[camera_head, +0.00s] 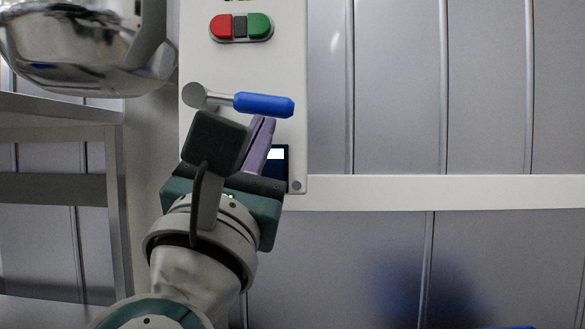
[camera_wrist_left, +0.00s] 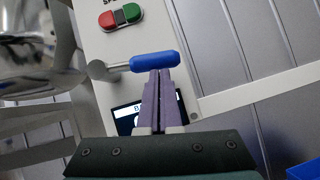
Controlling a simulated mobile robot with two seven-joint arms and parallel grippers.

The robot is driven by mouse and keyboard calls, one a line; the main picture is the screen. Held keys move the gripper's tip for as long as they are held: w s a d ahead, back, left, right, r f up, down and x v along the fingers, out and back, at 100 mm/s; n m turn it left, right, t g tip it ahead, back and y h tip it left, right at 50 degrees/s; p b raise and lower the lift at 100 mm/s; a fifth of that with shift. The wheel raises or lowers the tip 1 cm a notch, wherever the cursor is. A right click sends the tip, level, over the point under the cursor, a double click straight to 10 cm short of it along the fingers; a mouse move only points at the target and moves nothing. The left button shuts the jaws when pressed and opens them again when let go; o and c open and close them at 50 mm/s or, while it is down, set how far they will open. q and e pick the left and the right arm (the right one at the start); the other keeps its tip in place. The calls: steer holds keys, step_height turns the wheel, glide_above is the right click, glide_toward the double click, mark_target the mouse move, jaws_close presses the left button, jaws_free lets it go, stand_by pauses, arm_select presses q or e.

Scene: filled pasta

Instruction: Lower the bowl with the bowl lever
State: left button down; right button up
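The bowl lever (camera_head: 263,105) has a blue handle on a short grey arm and sticks out sideways to the right from its pivot on the white machine panel. It also shows in the left wrist view (camera_wrist_left: 154,61). The metal bowl (camera_head: 85,50) is at the upper left, partly cut off by the picture edge. My left gripper (camera_head: 264,122) has purple fingers pressed together, with nothing between them. Its fingertips are at the underside of the blue handle; I cannot tell whether they touch it. My right gripper is not in view.
A red and green button pair (camera_head: 241,27) sits above the lever on the white panel (camera_head: 225,65). A small screen (camera_head: 278,160) is below, partly hidden by my gripper. A grey panelled wall (camera_head: 440,90) with a white rail fills the right. Something blue (camera_wrist_left: 303,170) shows at the lower right.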

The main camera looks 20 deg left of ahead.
arm_select(q)
steer(key=shift+d+r, duration=0.2)
steer(key=shift+r, duration=0.3)
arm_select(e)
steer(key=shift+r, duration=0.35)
arm_select(q)
steer(key=shift+r+p, duration=0.15)
steer(key=shift+p, duration=0.2)
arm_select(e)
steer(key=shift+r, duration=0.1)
arm_select(q)
steer(key=shift+d, duration=0.1)
steer(key=s+d+f+b, duration=0.2)
steer(key=s+f+b, duration=0.2)
steer(key=s+f, duration=0.4)
steer(key=shift+s+d+f, duration=0.2)
steer(key=shift+s+f, duration=0.15)
steer(key=shift+f, duration=0.55)
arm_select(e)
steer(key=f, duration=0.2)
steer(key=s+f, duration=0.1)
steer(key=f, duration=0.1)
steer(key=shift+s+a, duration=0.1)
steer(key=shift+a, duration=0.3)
